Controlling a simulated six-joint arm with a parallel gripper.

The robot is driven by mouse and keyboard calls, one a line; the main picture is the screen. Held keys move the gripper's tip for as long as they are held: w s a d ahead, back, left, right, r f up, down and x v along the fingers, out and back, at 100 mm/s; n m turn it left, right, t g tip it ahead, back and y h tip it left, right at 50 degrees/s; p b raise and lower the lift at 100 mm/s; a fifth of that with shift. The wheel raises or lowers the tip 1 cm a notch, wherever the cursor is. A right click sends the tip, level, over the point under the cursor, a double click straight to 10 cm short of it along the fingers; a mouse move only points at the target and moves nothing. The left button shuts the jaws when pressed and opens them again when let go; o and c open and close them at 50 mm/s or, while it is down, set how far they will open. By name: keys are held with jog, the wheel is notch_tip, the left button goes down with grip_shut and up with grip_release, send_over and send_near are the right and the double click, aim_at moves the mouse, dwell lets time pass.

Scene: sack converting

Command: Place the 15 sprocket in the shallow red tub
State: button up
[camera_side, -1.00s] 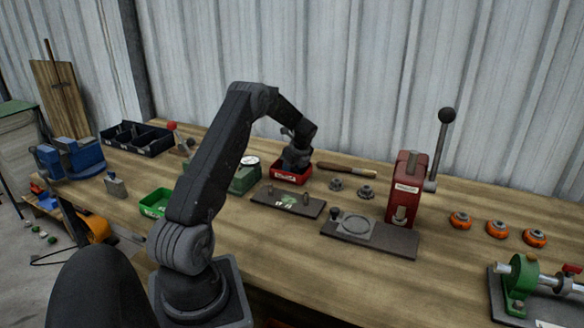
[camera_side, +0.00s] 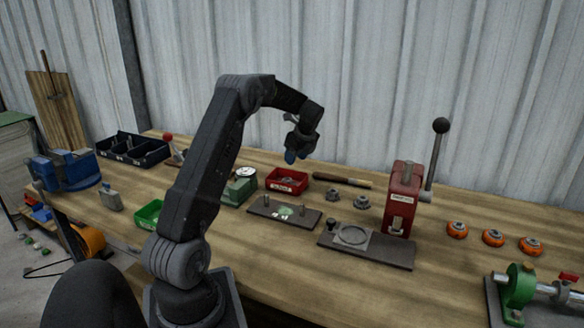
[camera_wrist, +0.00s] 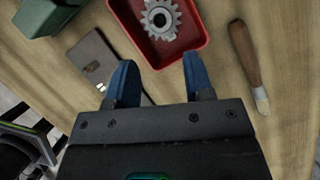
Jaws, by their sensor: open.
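The shallow red tub (camera_side: 299,184) stands on the bench in the middle of the side view. In the wrist view the tub (camera_wrist: 201,45) lies beyond my fingertips, and a grey toothed sprocket (camera_wrist: 171,26) rests in it. No number on the sprocket can be read.
A flat grey plate with pegs (camera_side: 265,212) lies in front of the tub. A wooden-handled tool (camera_side: 340,180) lies behind it. Two small grey gears (camera_side: 333,194) and a red lever press (camera_side: 403,195) stand to the right. A green bin (camera_side: 148,213) is left.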

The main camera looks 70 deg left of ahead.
jog(key=s+d+r+n+t, duration=0.1)
jog(key=d+r+n, duration=0.1)
jog(key=d+r, duration=0.5)
jog(key=d+r+n+t, duration=0.2)
jog(key=d+r, duration=0.1)
jog(key=d, duration=0.8)
jog(key=s+d+r+n+t, duration=0.15)
jog(key=d+r, duration=0.25)
jog(key=d, duration=0.5)
jog(key=s+d+f+n+t+h, duration=0.1)
jog(key=s+d+n+t+h, duration=0.2)
jog(key=s+d+n, duration=0.5)
jog(key=s+d+h, duration=0.1)
jog(key=s+d, duration=0.6)
jog(key=d, duration=0.3)
jog(key=shift+f, duration=0.35)
